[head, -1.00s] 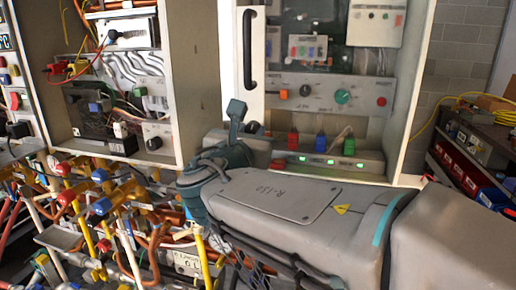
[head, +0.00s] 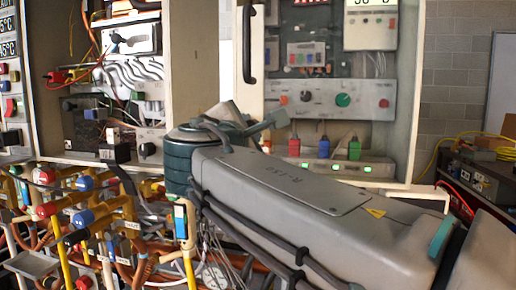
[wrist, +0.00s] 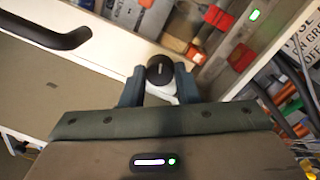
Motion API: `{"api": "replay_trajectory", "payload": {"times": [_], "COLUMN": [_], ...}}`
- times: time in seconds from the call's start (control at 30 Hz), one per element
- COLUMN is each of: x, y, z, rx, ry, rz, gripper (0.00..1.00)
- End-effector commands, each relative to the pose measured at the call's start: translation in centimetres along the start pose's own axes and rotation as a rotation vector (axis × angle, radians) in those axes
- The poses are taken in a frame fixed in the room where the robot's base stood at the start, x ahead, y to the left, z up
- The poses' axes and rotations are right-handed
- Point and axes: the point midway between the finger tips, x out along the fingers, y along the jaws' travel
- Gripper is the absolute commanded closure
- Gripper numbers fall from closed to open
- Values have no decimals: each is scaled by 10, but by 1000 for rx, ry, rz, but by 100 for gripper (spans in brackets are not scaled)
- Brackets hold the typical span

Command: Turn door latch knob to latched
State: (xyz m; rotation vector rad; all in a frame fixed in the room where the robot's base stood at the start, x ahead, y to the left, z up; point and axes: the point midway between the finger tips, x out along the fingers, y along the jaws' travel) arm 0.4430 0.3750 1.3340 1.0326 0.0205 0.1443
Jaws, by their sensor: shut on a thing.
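The door latch knob (wrist: 160,69) is a small round black knob with a pale mark, beside the white door edge in the wrist view. My gripper (wrist: 160,84) is shut on it, with one blue-grey finger on each side. A white piece shows just below the knob between the fingers. In the head view my gripper (head: 262,126) is at the lower left of the glass-fronted cabinet door (head: 257,60). There the knob is hidden, and I cannot read its latched or unlatched position.
A black bar handle (head: 246,45) stands on the door above my gripper; it also shows in the wrist view (wrist: 45,34). Crowded pipes and valves (head: 80,215) fill the lower left. Red, blue and green connectors (head: 323,146) sit inside the cabinet.

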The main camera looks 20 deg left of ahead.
Motion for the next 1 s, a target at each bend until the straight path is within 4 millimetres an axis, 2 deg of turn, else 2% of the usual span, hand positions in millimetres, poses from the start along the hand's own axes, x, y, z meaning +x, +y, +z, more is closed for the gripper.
{"api": "replay_trajectory", "payload": {"times": [0.2,0.5,1.0], "x": [0,0,0], "y": [-4,-2,-1], "z": [-2,-1,-1], "rx": [169,312,359], "ry": [-11,-18,-20], "rz": [-3,-4,-6], "gripper": [95,95,95]}}
